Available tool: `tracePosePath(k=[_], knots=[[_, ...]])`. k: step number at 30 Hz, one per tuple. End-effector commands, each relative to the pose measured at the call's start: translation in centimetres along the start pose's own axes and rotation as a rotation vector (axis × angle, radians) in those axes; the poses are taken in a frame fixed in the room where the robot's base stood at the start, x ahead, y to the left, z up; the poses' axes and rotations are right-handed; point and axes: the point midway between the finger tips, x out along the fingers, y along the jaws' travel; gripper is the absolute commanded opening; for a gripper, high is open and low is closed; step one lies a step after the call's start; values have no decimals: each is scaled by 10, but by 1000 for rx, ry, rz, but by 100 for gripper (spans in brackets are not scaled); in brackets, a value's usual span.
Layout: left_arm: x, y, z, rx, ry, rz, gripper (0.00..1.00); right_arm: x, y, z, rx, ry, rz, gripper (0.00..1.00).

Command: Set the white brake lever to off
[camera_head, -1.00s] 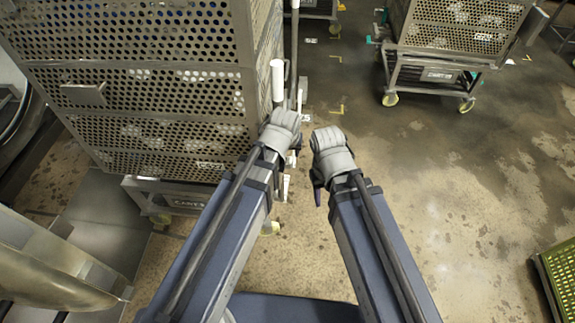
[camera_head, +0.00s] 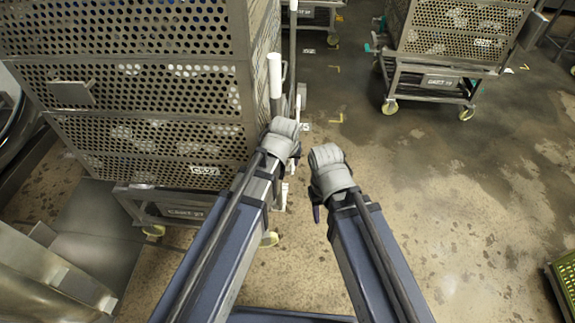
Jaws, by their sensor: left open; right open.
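The white brake lever (camera_head: 275,76) stands upright at the right side of the near perforated metal cart (camera_head: 150,115). My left gripper (camera_head: 285,128) is open, just below the lever and close to the cart's right edge. Its fingers are largely hidden by its own wrist, and I cannot tell whether it touches the lever. My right gripper (camera_head: 318,208) is open and empty over the floor, to the right of the cart. Its fingertips are only partly visible.
Another perforated cart (camera_head: 455,45) on yellow wheels stands at the back right. A green crate (camera_head: 565,285) is at the right edge. A curved metal surface (camera_head: 50,270) is at the lower left.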

Motion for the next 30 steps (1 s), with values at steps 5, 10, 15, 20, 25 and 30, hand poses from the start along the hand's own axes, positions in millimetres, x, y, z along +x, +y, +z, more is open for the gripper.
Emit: tracePosePath(k=[5, 10, 15, 20, 25, 30], knots=[[0, 0, 0, 0, 0, 0, 50, 0, 0, 0, 0, 0, 0, 50], [0, 0, 0, 0, 0, 0, 36, 0, 0, 0, 0, 0, 0, 50], [0, 0, 0, 0, 0, 0, 17, 0, 0, 0, 0, 0, 0, 50], [0, 0, 0, 0, 0, 0, 0, 0, 0, 0, 0, 0, 0, 50], [0, 0, 0, 0, 0, 0, 0, 0, 0, 0, 0, 0, 0, 50], [0, 0, 0, 0, 0, 0, 0, 0, 0, 0, 0, 0, 0, 50]])
